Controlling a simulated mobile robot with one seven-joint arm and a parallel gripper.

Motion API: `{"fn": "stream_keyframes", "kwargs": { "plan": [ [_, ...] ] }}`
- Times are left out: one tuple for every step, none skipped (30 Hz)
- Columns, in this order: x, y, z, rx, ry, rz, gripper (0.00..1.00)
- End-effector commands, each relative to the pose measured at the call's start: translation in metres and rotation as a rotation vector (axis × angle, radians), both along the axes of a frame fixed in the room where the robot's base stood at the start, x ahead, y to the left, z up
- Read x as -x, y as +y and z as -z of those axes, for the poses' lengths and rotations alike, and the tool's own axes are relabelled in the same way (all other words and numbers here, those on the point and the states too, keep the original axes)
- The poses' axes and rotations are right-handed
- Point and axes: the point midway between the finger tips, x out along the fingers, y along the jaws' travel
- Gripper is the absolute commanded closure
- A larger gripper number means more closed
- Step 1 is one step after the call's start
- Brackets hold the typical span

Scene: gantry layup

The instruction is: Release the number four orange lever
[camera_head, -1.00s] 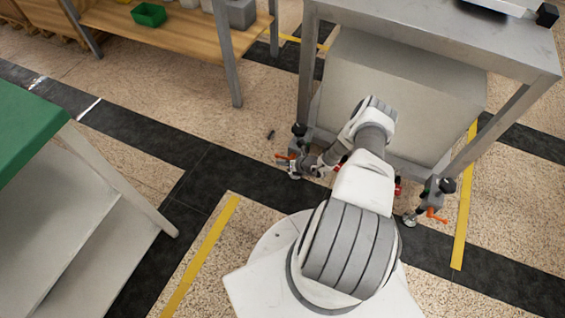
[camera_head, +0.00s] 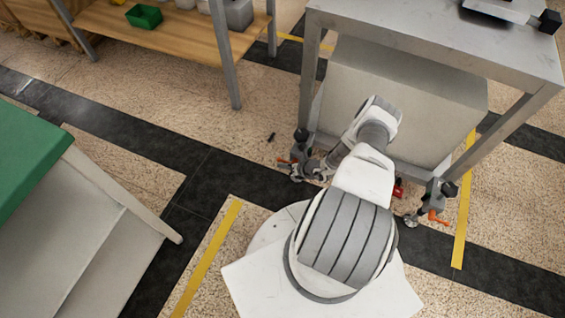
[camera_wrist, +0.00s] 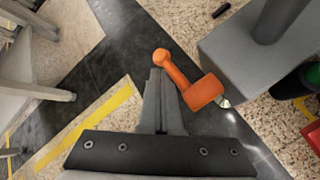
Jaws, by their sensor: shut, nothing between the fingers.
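An orange lever (camera_wrist: 187,78) with a round knob end shows large in the wrist view, attached near a grey clamp body (camera_wrist: 240,55). My gripper (camera_wrist: 157,78) is shut and empty, its fingertips just left of the lever, close beside its arm; I cannot tell whether they touch. In the head view the same lever (camera_head: 284,161) is a small orange bit at the left foot of the steel table, with my gripper partly hidden next to it. Another orange lever (camera_head: 433,216) is on the right clamp (camera_head: 438,193). No number is legible on either lever.
The steel table (camera_head: 440,50) with a large grey box (camera_head: 400,100) beneath stands ahead. A small red object (camera_head: 398,188) lies between the clamps. A green-topped table (camera_head: 25,150) is at left, a wooden bench (camera_head: 160,30) at the back. Floor between is mostly clear.

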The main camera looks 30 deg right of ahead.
Motion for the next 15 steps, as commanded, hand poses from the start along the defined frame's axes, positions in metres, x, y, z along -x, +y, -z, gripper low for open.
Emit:
{"fn": "stream_keyframes", "kwargs": {
  "plan": [
    [-0.003, -0.003, -0.002, 0.003, -0.009, 0.003, 1.0],
    [-0.003, -0.003, -0.002, 0.003, -0.009, 0.003, 1.0],
    [-0.004, -0.003, -0.002, 0.003, -0.009, 0.003, 1.0],
    [-0.004, -0.003, -0.002, 0.003, -0.009, 0.004, 1.0],
    [-0.004, -0.003, -0.002, 0.003, -0.009, 0.004, 1.0],
    [-0.004, -0.003, -0.002, 0.003, -0.009, 0.004, 1.0],
    [-0.004, -0.004, -0.003, 0.003, -0.009, 0.004, 1.0],
    [-0.004, -0.004, -0.003, 0.003, -0.009, 0.004, 1.0],
    [-0.004, -0.004, -0.004, 0.003, -0.01, 0.004, 1.0],
    [-0.004, -0.004, -0.005, 0.005, -0.01, 0.004, 1.0],
    [-0.004, -0.004, -0.006, 0.005, -0.01, 0.004, 1.0],
    [-0.004, -0.004, -0.008, 0.005, -0.01, 0.004, 1.0],
    [-0.004, -0.004, -0.01, 0.005, -0.011, 0.004, 1.0],
    [-0.005, -0.004, -0.011, 0.005, -0.011, 0.004, 1.0],
    [-0.005, -0.005, -0.014, 0.005, -0.012, 0.005, 1.0]
  ]
}}
